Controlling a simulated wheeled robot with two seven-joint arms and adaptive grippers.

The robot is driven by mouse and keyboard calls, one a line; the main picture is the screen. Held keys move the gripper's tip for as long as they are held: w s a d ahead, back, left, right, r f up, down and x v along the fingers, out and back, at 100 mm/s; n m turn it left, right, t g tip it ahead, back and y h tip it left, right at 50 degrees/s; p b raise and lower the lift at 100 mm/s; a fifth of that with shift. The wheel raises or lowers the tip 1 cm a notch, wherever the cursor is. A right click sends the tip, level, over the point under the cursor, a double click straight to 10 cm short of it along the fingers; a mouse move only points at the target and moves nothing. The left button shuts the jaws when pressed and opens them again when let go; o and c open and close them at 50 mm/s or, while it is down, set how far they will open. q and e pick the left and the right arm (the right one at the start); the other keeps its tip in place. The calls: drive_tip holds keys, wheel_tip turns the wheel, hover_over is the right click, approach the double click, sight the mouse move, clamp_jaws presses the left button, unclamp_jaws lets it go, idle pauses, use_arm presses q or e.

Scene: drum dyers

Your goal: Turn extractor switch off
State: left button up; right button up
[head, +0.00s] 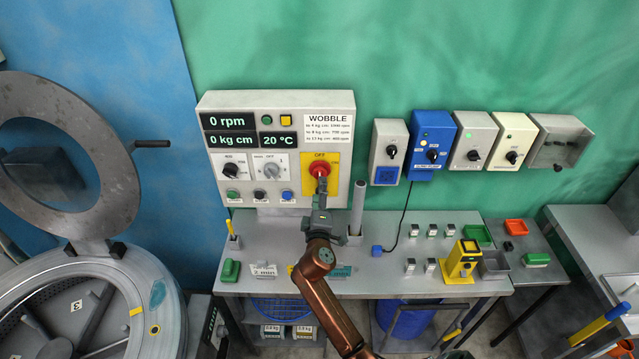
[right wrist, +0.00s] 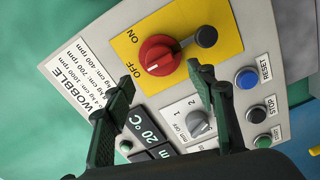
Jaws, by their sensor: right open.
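A grey control box (head: 208,105) on the back wall carries a red rotary switch (head: 319,169) on a yellow plate marked OFF and ON. The switch also shows in the right wrist view (right wrist: 157,55), with its white mark towards OFF and a dark round-ended handle (right wrist: 206,37) on its other side. I cannot tell for sure that this is the extractor switch. My right gripper (head: 321,190) is just in front of and below the switch. In the right wrist view its fingers (right wrist: 163,84) are apart and empty, short of the knob. My left gripper is out of view.
A grey selector knob (right wrist: 198,124) and several push buttons sit close beside the yellow plate. Several small switch boxes, including a blue one (head: 432,135), hang to the right. A grey post (head: 357,205) stands on the bench right of my gripper. A large open drum (head: 100,300) is at left.

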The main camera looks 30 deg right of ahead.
drive_tip(key=v, duration=0.5)
drive_tip(key=shift+s+a, duration=0.15)
